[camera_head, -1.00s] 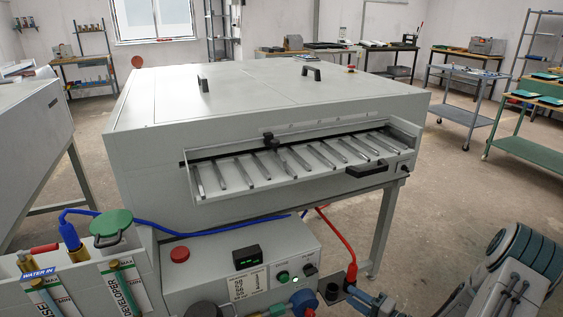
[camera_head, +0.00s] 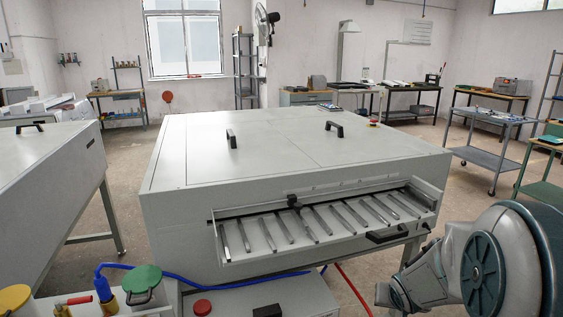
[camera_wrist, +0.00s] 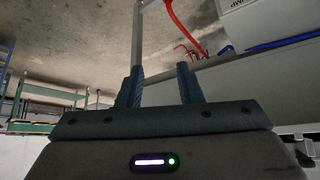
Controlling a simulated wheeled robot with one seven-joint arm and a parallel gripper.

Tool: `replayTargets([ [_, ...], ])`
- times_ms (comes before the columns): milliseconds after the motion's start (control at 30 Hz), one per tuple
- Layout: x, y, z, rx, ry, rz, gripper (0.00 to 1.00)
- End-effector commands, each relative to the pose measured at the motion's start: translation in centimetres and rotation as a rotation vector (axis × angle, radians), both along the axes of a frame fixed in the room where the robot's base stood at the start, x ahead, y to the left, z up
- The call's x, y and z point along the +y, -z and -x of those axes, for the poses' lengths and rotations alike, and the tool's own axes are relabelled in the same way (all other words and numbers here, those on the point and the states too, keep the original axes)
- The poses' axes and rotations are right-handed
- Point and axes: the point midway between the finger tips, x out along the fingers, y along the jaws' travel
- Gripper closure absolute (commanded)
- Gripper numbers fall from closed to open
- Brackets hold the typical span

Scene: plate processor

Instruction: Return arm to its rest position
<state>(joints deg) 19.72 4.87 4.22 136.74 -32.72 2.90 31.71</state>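My arm shows at the lower right of the head view, folded in front of the right end of the plate processor (camera_head: 300,150). My gripper is outside the head view. In the wrist view my gripper (camera_wrist: 160,80) shows two dark blue fingers, apart, with a clear gap between them and nothing held. Behind the fingers are the concrete floor, a grey leg, a red hose (camera_wrist: 182,22) and the side of the machine. The wrist picture looks tilted, with the floor at the top.
The processor's slatted feed tray (camera_head: 320,225) faces me. A second grey machine (camera_head: 50,180) stands at the left. Green (camera_head: 141,280) and yellow (camera_head: 14,297) caps and a blue hose (camera_head: 190,276) are at the lower left. Carts (camera_head: 488,152) stand at the right, with open floor between.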

Motion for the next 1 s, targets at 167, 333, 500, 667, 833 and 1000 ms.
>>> replayTargets([
  [167,3.0,-6.1,4.6,0.100,-0.016,0.050,0.67],
  [333,6.5,-10.0,9.9,0.211,-0.072,0.030,0.67],
  [500,10.0,-12.5,15.0,0.306,-0.163,-0.029,0.67],
  [667,11.8,-13.5,17.8,0.358,-0.230,-0.070,0.67],
  [833,12.3,-13.6,18.4,0.370,-0.248,-0.082,0.67],
  [1000,12.3,-13.6,18.4,0.370,-0.248,-0.082,0.67],
])
